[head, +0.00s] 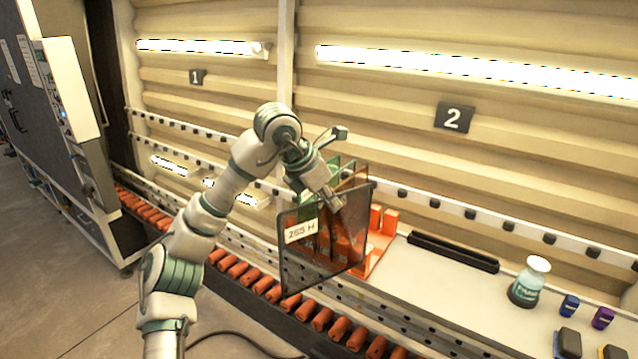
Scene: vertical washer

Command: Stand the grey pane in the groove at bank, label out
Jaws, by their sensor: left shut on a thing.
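The grey pane (335,252) is a see-through dark sheet with a white label (301,231) that reads about "265 H". The label is on the side facing me, at the pane's upper left. My left gripper (334,201) is shut on the pane's top edge and holds it roughly upright in front of the orange rack. Whether the pane's lower edge touches anything is unclear. A long black grooved bar (453,252) lies on the white bench to the right of the pane, apart from it. My right gripper is out of view.
The orange rack (384,222) behind the pane holds a green pane (333,165) and a brownish pane (352,172). A flask (529,281) and small blue (569,306) and purple (603,317) items stand at right. Orange rollers (307,309) run along the front.

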